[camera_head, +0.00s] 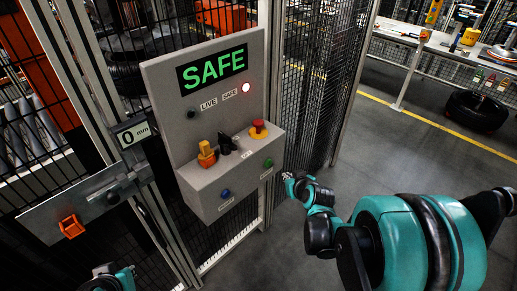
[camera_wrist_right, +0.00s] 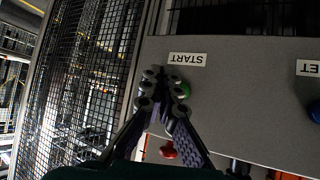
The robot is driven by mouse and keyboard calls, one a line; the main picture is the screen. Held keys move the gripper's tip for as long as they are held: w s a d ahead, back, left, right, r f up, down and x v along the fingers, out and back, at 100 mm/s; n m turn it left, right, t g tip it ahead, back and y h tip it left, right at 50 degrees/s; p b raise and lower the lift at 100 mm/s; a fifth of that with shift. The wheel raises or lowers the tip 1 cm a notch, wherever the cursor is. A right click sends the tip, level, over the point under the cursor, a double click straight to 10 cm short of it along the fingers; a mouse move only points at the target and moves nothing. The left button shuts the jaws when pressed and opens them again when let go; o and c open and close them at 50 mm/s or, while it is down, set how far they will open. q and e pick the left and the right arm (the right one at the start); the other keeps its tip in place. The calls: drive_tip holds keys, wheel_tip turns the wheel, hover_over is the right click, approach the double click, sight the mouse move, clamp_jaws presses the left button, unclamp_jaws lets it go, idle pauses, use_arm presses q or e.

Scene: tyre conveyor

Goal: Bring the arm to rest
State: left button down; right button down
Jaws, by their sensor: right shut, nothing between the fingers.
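My right gripper (camera_head: 290,182) is in front of the lower right corner of the grey control panel (camera_head: 155,95), near the green button (camera_head: 268,162). In the right wrist view my right gripper (camera_wrist_right: 160,76) is shut and empty, its fingertips together beside the green button (camera_wrist_right: 183,90) under the START label (camera_wrist_right: 187,59). The fingers partly cover the panel face there; whether they touch it I cannot tell. Part of my left arm (camera_head: 122,279) shows at the bottom left; its fingers cannot be made out.
The panel's display reads SAFE (camera_head: 213,68) in green, with a white lamp (camera_head: 245,88) lit. A red emergency button (camera_head: 258,128), an orange switch (camera_head: 206,153) and a blue button (camera_head: 225,194) are on the box. Mesh fencing (camera_head: 320,80) stands behind.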

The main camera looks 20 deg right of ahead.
drive_tip(key=shift+a, duration=0.1)
drive_tip(key=s+a+r+g, duration=0.1)
drive_tip(key=s+a+r, duration=0.1)
drive_tip(key=s+a, duration=0.5)
drive_tip(key=s+a+r+n+g+y, duration=0.1)
drive_tip(key=s+a+r+g, duration=0.1)
drive_tip(key=s+a, duration=0.6)
drive_tip(key=shift+s+a+r+n+g+y, duration=0.3)
drive_tip(key=shift+s+r, duration=0.4)
drive_tip(key=shift+s, duration=0.2)
